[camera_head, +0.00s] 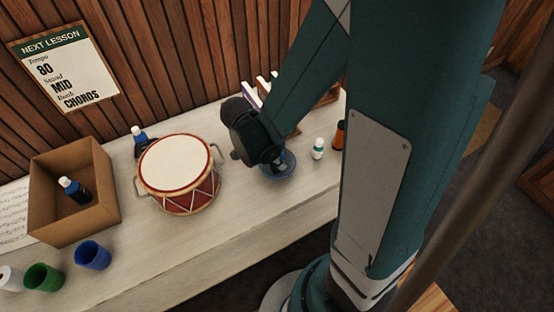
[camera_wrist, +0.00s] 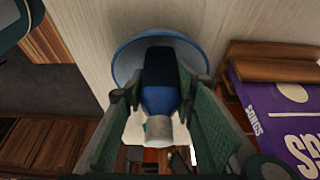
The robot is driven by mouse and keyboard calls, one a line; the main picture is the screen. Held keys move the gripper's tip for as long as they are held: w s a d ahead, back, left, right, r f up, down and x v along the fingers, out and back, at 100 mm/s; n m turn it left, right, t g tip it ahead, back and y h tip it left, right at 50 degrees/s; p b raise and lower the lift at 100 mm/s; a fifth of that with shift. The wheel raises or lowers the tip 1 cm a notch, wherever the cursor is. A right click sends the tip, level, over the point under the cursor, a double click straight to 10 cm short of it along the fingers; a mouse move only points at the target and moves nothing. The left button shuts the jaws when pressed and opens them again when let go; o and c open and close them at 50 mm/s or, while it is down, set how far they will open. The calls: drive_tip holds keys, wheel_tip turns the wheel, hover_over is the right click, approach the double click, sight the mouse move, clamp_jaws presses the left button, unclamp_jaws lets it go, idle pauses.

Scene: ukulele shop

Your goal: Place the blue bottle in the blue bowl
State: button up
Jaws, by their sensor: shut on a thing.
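My gripper (camera_wrist: 159,92) is shut on the blue bottle (camera_wrist: 160,100), which has a dark lower part and a pale cap. The fingers press it from both sides in the wrist view, with the cap towards the camera. The blue bowl (camera_wrist: 124,62) lies behind the bottle's dark end. In the head view the blue bowl (camera_head: 284,172) stands on the table right of the drum, with my gripper (camera_head: 271,157) over it. The arm's end hides most of the held bottle there. I cannot tell whether the bottle touches the bowl.
A red drum (camera_head: 180,172) stands left of the bowl; a similar blue bottle (camera_head: 139,138) is behind it. Another lies in the cardboard box (camera_head: 98,212). A white bottle (camera_head: 318,148) and an orange one (camera_head: 339,136) stand right. A purple songbook (camera_wrist: 265,100) is close by.

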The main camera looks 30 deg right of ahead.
drive_tip(key=shift+f, duration=0.2)
drive_tip(key=o, duration=1)
drive_tip(key=shift+c, duration=0.2)
drive_tip(key=shift+r, duration=0.2)
drive_tip(key=p+v, duration=0.2)
drive_tip(key=v, duration=1)
drive_tip(key=shift+p, duration=0.35)
drive_tip(key=s+a+r+n+t+y, duration=0.1)
drive_tip(key=s+r+n+t+y, duration=0.1)
drive_tip(key=r+n, duration=0.5)
drive_tip(key=s+a+r+n+t+y, duration=0.1)
drive_tip(key=s+r+n+t+y, duration=0.1)
drive_tip(key=r+n+t, duration=0.3)
drive_tip(key=shift+s+a+r+n, duration=0.25)
drive_tip(key=shift+s+r+n, duration=0.35)
drive_tip(key=shift+r+n, duration=1.85)
